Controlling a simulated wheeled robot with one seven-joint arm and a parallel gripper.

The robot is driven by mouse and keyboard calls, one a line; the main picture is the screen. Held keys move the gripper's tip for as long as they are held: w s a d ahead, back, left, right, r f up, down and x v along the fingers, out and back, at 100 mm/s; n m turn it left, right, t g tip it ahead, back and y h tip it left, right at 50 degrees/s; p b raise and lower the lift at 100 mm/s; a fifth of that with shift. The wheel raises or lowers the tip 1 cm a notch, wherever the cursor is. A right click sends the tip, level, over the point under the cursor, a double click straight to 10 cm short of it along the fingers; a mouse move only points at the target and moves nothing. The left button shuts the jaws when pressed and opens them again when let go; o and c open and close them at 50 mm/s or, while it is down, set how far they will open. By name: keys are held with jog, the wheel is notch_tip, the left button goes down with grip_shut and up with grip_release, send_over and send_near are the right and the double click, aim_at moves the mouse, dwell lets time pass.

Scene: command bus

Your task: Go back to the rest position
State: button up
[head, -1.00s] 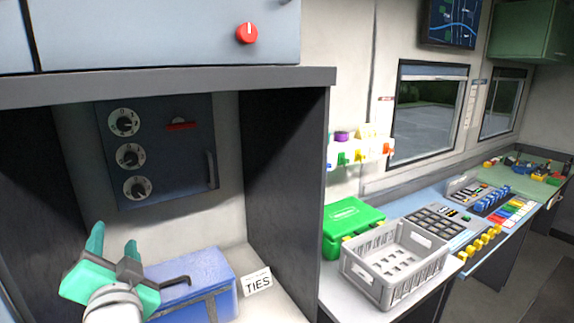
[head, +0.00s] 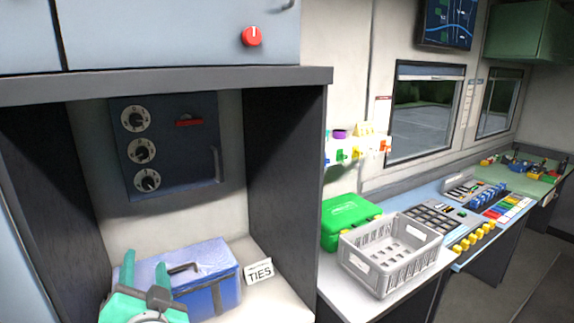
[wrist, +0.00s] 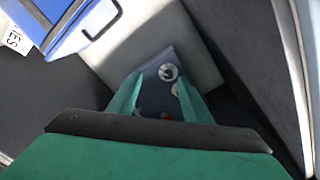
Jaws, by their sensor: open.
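My gripper (head: 146,274) is at the lower left of the head view, in front of the blue box. Its green fingers are apart with nothing between them. In the wrist view my gripper (wrist: 160,92) points toward the dark dial panel, with the fingers spread and empty.
A blue box (head: 212,297) with a dark handle and a TIES card (head: 259,272) stand on the alcove floor. A dark panel with dials (head: 180,150) is on the back wall. The divider (head: 285,175) separates the alcove from the grey crate (head: 372,272) and green case (head: 345,212).

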jog(key=s+d+f+n+h, duration=0.1)
jog(key=s+d+f, duration=0.2)
jog(key=d+f, duration=0.5)
jog(key=s+d+f+n+h, duration=0.1)
jog(key=s+d+f+h, duration=0.2)
jog(key=f, duration=0.8)
jog(key=s+d+f+n, duration=0.1)
jog(key=s+d+f, duration=0.2)
jog(key=d+f, duration=0.55)
jog(key=s+d+f+h, duration=0.1)
jog(key=s+d+f, duration=0.1)
jog(key=s, duration=0.7)
jog(key=s+d+f+h, duration=0.1)
jog(key=s+d+f, duration=0.2)
jog(key=s, duration=0.6)
jog(key=s+d+f+h, duration=0.2)
jog(key=s+d+f, duration=0.1)
jog(key=s, duration=0.6)
jog(key=shift+d+f, duration=0.25)
jog(key=c, duration=0.4)
jog(key=shift+c, duration=0.2)
